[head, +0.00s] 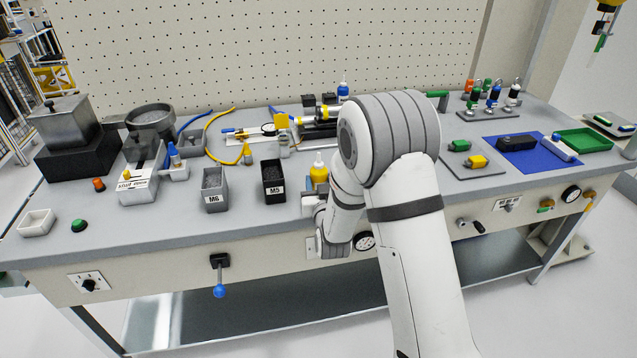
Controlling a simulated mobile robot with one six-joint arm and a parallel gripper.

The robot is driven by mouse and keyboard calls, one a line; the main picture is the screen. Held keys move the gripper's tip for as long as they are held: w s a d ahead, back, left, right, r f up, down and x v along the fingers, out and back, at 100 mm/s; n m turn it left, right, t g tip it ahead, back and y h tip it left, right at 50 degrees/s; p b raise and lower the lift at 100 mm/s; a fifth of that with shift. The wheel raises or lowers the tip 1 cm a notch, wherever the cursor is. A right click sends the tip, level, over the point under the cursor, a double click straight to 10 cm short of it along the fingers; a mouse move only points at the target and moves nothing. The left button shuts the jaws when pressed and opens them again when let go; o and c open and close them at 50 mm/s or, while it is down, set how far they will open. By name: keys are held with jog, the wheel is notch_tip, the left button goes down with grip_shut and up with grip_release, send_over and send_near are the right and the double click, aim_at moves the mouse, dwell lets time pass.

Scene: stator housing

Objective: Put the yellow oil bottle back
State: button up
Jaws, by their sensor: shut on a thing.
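The yellow oil bottle (319,174), with a white nozzle on top, stands upright near the middle of the workbench in the head view. My gripper (312,199) is at the bottle, low on its near side, and is shut on it. My wrist and forearm hide the lower part of the bottle and most of the fingers. I cannot tell whether the bottle's base touches the bench top.
A black M5 bin (273,183) and a grey M6 bin (214,192) stand left of the bottle. A blue-capped bottle (174,158) sits in a holder further left. A fixture (318,125) lies behind. My arm hides bench to the right.

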jog(key=shift+f, duration=0.1)
jog(key=o, duration=0.7)
jog(key=shift+o, duration=0.2)
jog(key=shift+r, duration=0.2)
jog(key=s+d+b, duration=0.2)
jog(key=s, duration=1)
jog(key=s+d+r+m+g+h, duration=0.15)
jog(key=s+d+g, duration=0.25)
jog(key=d+g, duration=0.45)
jog(key=s+d+r+g+h, duration=0.1)
jog(key=s+d+r+g, duration=0.1)
jog(key=s, duration=0.7)
jog(key=s+d+r+g+h, duration=0.1)
jog(key=s+d+r+g, duration=0.2)
jog(key=s+d, duration=0.3)
jog(key=s+g, duration=0.1)
jog(key=s, duration=0.3)
jog(key=shift+d+r+m+g, duration=0.2)
jog(key=shift+d+m+g, duration=0.05)
jog(key=shift+m+g, duration=0.1)
